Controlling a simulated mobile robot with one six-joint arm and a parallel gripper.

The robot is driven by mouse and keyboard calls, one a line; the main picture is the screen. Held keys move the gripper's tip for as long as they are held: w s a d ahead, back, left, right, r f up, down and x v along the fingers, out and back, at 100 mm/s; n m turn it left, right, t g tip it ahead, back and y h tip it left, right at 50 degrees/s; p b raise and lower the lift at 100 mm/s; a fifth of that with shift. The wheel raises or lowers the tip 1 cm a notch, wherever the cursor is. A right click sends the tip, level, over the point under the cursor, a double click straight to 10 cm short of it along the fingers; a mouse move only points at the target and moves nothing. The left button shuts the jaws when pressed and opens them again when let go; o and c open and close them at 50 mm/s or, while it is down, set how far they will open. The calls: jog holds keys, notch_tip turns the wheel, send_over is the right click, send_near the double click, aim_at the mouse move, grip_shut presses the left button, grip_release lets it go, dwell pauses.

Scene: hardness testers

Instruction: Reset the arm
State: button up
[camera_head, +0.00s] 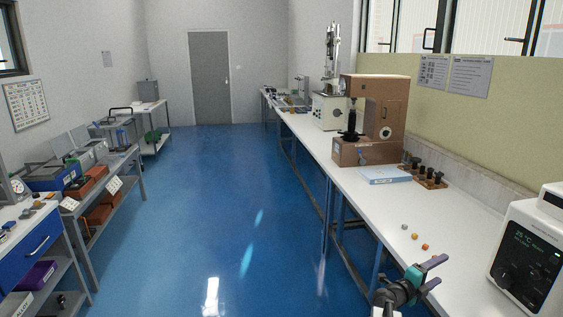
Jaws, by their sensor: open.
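My gripper (432,275) shows at the bottom right, at the end of my arm, with its two purple-blue fingers apart and nothing seen between them. It is near the front edge of the long white bench (455,226) on the right. A few small pieces lie on the bench beyond it, among them a yellow one (415,236) and an orange one (425,247). The gripper appears apart from them. Most of my arm is out of the frame.
A brown hardness tester (385,105) stands on the bench, with a light blue box (384,175) and a wooden holder (428,178) near it. A white instrument (529,255) stands at the right edge. Shelves (113,172) line the left wall. The blue floor (205,205) between is clear.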

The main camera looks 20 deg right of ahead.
jog(key=w+a+f+n+t+y, duration=0.2)
jog(key=w+a+n+t+y, duration=0.2)
jog(key=w+a+n+t, duration=0.55)
jog(key=w+a+f+n+t+y, duration=0.2)
jog(key=w+a+f+n+y, duration=0.3)
jog(key=w+a, duration=0.9)
jog(key=w+a+f+n+g+y, duration=0.1)
jog(key=w+a+f+n+y, duration=0.2)
jog(key=a, duration=0.5)
jog(key=w+a+f+n+y, duration=0.1)
jog(key=a+f+n+y, duration=0.2)
jog(key=a+n, duration=0.35)
jog(key=w+a+f+n+g+y, duration=0.1)
jog(key=w+a+f+n+y, duration=0.15)
jog(key=a, duration=0.65)
jog(key=s+a+f+n+g, duration=0.5)
jog(key=s+a, duration=0.3)
jog(key=s, duration=0.1)
jog(key=s+a+f+n+g, duration=0.4)
jog(key=s+a+g, duration=0.1)
jog(key=s+a, duration=0.35)
jog(key=s+f+g, duration=0.2)
jog(key=s+f, duration=0.7)
jog(key=s, duration=0.4)
jog(key=s+f+g, duration=0.3)
jog(key=s+f, duration=0.6)
jog(key=s, duration=0.4)
jog(key=shift+s+d+g+y, duration=0.35)
jog(key=shift+s+d, duration=0.05)
jog(key=shift+d, duration=0.05)
